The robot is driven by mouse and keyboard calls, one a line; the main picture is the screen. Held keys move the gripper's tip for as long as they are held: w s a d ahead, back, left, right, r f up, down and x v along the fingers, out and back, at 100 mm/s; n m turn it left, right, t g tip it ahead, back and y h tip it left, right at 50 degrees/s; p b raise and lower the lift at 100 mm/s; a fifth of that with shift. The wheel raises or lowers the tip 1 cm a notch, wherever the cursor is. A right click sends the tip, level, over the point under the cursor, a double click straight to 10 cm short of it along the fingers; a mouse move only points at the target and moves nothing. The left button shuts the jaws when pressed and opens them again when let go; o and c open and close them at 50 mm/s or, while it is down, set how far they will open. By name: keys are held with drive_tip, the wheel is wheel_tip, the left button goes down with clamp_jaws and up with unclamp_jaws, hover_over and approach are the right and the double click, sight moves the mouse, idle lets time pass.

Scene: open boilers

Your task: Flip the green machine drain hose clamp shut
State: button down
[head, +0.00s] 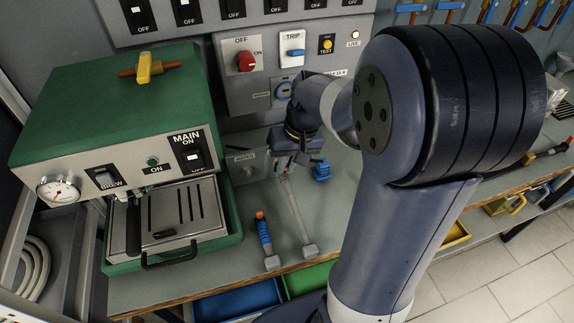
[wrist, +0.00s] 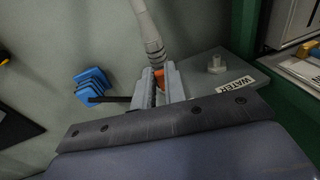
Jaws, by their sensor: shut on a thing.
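The green machine (head: 110,105) stands at the left of the bench, and its green edge shows at the right of the wrist view (wrist: 285,85). A ribbed grey hose (wrist: 148,35) runs to my gripper (wrist: 160,88). My gripper is shut on a small orange piece (wrist: 160,78) at the hose end, seemingly the drain hose clamp's lever. In the head view my gripper (head: 288,160) is in front of the wall panel, right of the machine, and hides the clamp. The hose (head: 297,213) slopes from it down to the bench.
A blue, orange-tipped handle (head: 264,232) lies left of the hose. A blue stacked piece (head: 321,171) is right of my gripper, also in the wrist view (wrist: 92,84). A grey box marked WATER (wrist: 235,86) is close by. Blue and green bins (head: 312,279) sit below the bench edge.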

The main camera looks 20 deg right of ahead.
drive_tip(key=shift+t, duration=0.3)
drive_tip(key=c, duration=1.4)
unclamp_jaws()
drive_tip(key=shift+c, duration=0.2)
drive_tip(key=v, duration=1)
drive_tip(key=shift+r, duration=0.35)
drive_tip(key=shift+c, duration=0.4)
